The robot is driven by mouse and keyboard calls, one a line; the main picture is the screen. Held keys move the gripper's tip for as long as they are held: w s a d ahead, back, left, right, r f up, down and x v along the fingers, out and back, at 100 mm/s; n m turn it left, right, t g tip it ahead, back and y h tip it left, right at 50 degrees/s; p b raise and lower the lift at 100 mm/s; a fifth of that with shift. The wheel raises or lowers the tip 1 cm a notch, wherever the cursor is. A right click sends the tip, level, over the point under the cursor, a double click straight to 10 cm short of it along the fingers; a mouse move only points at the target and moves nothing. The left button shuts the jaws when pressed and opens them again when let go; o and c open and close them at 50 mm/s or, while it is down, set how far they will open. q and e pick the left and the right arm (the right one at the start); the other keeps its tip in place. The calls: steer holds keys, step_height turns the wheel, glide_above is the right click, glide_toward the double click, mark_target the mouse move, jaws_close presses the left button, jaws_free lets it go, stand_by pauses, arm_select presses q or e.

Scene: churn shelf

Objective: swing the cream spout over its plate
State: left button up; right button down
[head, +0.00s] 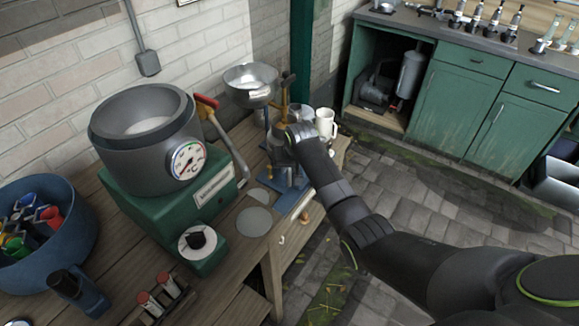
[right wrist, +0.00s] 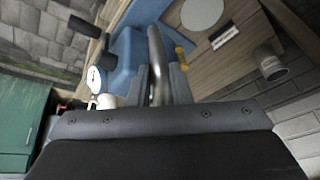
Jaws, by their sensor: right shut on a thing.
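The blue separator stand (head: 293,197) is at the right end of the wooden bench, with a silver bowl (head: 250,80) on top. My right gripper (head: 288,142) is at this stand, and its arm hides much of it. In the right wrist view a bent metal tube (right wrist: 156,62), seemingly the cream spout, runs between the two fingers of my right gripper (right wrist: 159,85), which is shut on it. A flat round grey plate (head: 254,222) lies on the bench left of the stand; a round plate (right wrist: 203,12) also shows in the right wrist view. My left gripper is out of view.
A green-based machine with a grey drum (head: 145,138) and dial stands left on the bench, with a red-handled lever (head: 207,103) beside it. A white mug (head: 326,122) is close behind my right gripper. A blue tub (head: 40,235) is far left. Open floor lies right.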

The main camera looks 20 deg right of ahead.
steer(key=shift+a, duration=0.1)
steer(key=shift+w+a+r+m+p, duration=0.1)
steer(key=shift+a+m+p, duration=0.2)
steer(key=shift+a, duration=0.05)
steer(key=shift+w+a+m+h, duration=0.25)
steer(key=shift+w+a+m, duration=0.05)
steer(key=shift+a+m, duration=0.4)
steer(key=shift+w+a+m+h, duration=0.35)
steer(key=shift+a+m, duration=0.2)
steer(key=shift+a, duration=0.15)
steer(key=shift+w+a+m+h, duration=0.2)
steer(key=shift+w+a+m, duration=0.1)
steer(key=shift+a+m, duration=0.4)
steer(key=c, duration=1.3)
jaws_free()
steer(key=shift+c, duration=0.2)
steer(key=v, duration=1.1)
steer(key=shift+r, duration=0.45)
